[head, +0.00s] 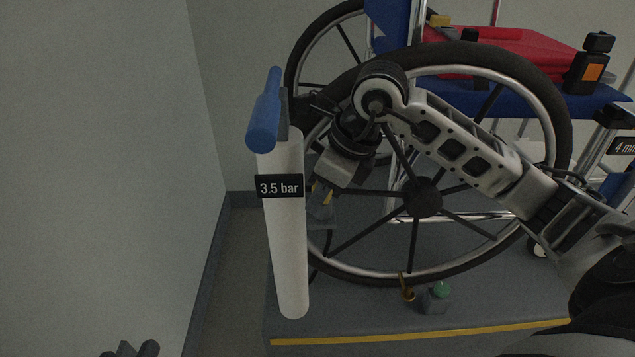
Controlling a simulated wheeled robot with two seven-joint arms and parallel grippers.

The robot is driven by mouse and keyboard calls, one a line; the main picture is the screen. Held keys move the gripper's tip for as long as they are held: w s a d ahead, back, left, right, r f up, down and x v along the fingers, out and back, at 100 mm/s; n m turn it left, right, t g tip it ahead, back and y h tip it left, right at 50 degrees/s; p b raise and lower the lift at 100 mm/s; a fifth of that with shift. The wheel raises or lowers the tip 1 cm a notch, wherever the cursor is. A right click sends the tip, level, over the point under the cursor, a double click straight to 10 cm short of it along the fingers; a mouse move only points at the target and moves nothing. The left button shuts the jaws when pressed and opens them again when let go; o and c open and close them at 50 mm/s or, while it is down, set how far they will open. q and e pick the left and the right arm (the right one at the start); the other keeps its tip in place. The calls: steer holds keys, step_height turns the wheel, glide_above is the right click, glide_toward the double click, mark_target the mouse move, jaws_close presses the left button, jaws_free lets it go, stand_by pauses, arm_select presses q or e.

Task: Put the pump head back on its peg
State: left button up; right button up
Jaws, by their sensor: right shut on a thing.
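The white pump (285,225) stands upright on the grey platform, with a blue handle (265,112) and a "3.5 bar" label. My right gripper (322,197) points down and left, just right of the pump, in front of the wheel. It is shut on a small dark grey thing, which I take to be the pump head (321,210); its shape is mostly hidden by the fingers. I cannot make out the peg. A part of my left gripper (130,350) shows at the bottom left edge, cut off, with no held thing visible.
A wheelchair wheel (422,197) stands close behind my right arm. A brass valve (406,288) is at its bottom, beside a green cap (441,289) on a grey block. The platform (360,320) has a yellow-striped front edge. A wall (100,170) bounds the left.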

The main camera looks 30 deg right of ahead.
steer(key=shift+f, duration=0.2)
steer(key=o, duration=1.1)
steer(key=shift+r, duration=0.1)
arm_select(q)
steer(key=shift+r, duration=0.1)
arm_select(e)
steer(key=shift+r, duration=0.2)
arm_select(q)
steer(key=shift+s+a+f+m+g+y+p, duration=0.2)
steer(key=shift+a+f+m+y+p, duration=0.15)
steer(key=shift+p, duration=0.55)
steer(key=shift+s+a+f+m+g+y+p, duration=0.1)
steer(key=shift+a+f+m+g+y+p, duration=0.2)
steer(key=shift+p, duration=0.55)
arm_select(e)
steer(key=shift+v, duration=6)
arm_select(q)
steer(key=shift+d, duration=0.1)
